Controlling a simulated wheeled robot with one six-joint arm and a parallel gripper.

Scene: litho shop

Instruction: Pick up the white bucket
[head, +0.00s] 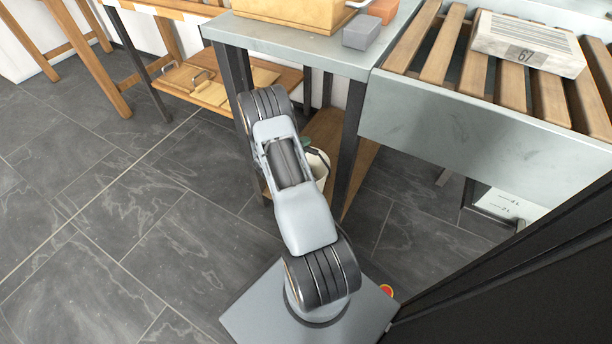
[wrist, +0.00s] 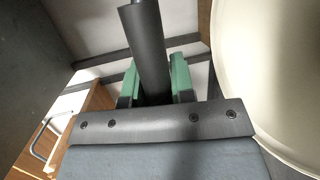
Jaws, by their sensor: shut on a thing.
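The white bucket (head: 318,168) shows in the head view as a small pale round piece behind my arm, beside the grey table's leg. In the wrist view its large cream curved side (wrist: 280,75) fills the right edge. My gripper (wrist: 155,82) has green finger pads on both sides of a dark round bar (wrist: 147,45), which looks like the grip of the bucket's handle. The fingers are shut on it. In the head view my arm hides most of the gripper and bucket. I cannot tell whether the bucket is clear of the surface below it.
The grey table (head: 300,48) and its dark legs stand close around the gripper, with a wooden shelf (head: 328,130) below. A slatted bench (head: 440,50) carries a pale block marked 67 (head: 528,42). The left floor is clear.

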